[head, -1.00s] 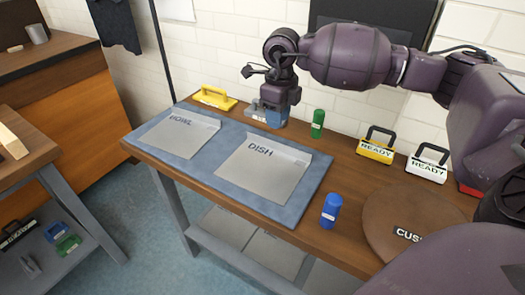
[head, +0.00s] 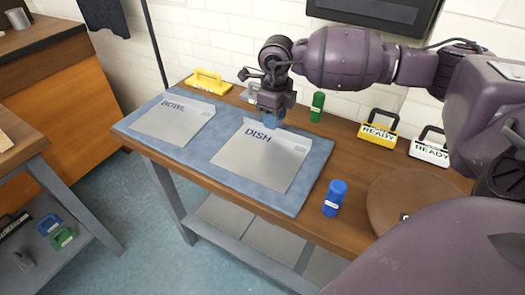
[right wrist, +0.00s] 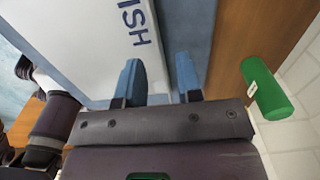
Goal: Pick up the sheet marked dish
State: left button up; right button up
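The pale grey sheet marked DISH (head: 262,160) lies on a blue mat (head: 205,157), with a raised flap along its back edge. My right gripper (head: 271,119) is just at that back edge, pointing down. In the right wrist view its two blue fingers (right wrist: 158,82) stand apart. The left finger is over the sheet (right wrist: 75,45) and the right one is over the mat beyond its edge. Contact with the sheet cannot be told. My left gripper is not in view.
A sheet marked BOWL (head: 172,122) lies to the left. A green cylinder (head: 317,107) stands behind right, a blue one (head: 334,198) in front right. Yellow (head: 378,130) and white (head: 430,150) READY blocks and a round brown board (head: 400,200) are at right.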

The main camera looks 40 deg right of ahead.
notch_tip(320, 180, down, 4)
jog(key=shift+w+r+b, duration=0.1)
jog(key=shift+r+b, duration=0.05)
jog(key=shift+b, duration=0.15)
jog(key=shift+r, duration=0.1)
jog(key=shift+c, duration=0.5)
grip_shut()
jog(key=shift+r, duration=0.1)
